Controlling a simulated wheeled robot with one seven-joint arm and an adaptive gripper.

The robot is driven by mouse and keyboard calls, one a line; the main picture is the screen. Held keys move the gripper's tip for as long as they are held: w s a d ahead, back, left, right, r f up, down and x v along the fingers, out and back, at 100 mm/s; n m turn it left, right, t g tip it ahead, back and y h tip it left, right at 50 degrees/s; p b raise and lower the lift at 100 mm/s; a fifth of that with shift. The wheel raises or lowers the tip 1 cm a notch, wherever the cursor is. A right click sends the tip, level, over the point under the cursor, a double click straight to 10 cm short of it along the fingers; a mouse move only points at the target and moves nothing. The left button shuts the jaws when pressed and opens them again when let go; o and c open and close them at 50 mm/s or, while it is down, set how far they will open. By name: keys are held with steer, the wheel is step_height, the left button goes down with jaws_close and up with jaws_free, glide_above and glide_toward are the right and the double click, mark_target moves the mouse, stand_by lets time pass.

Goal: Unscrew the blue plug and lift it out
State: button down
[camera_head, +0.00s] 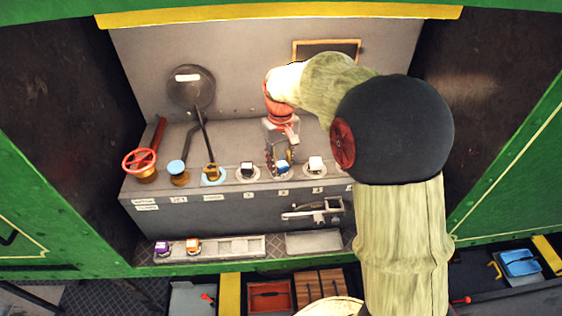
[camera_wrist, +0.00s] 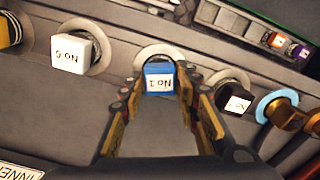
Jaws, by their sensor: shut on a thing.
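The blue plug (camera_wrist: 158,82) has a white label that reads "No 1" upside down. It sits over the middle pale ring socket of the grey bench, between the two fingers of my gripper (camera_wrist: 160,88), which is shut on it from both sides. In the head view the blue plug (camera_head: 282,169) is small under my gripper (camera_head: 281,162), which points down at the bench. How deep the plug sits in its socket cannot be told.
A white-topped dark plug (camera_head: 248,170) and another white-topped plug (camera_head: 315,163) flank it closely. Levers (camera_head: 210,172) and a red handwheel (camera_head: 140,160) stand to the left. A tray (camera_head: 230,248) below holds a purple plug (camera_head: 162,248) and an orange plug (camera_head: 192,245).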

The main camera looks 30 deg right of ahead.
steer(key=n+p, duration=0.1)
steer(key=n, duration=0.3)
steer(key=shift+a, duration=0.1)
stand_by(0.4)
steer(key=shift+n, duration=0.9)
steer(key=shift+a+n+p, duration=0.1)
steer(key=shift+n+p, duration=0.25)
steer(key=shift+n, duration=0.85)
steer(key=shift+n, duration=0.5)
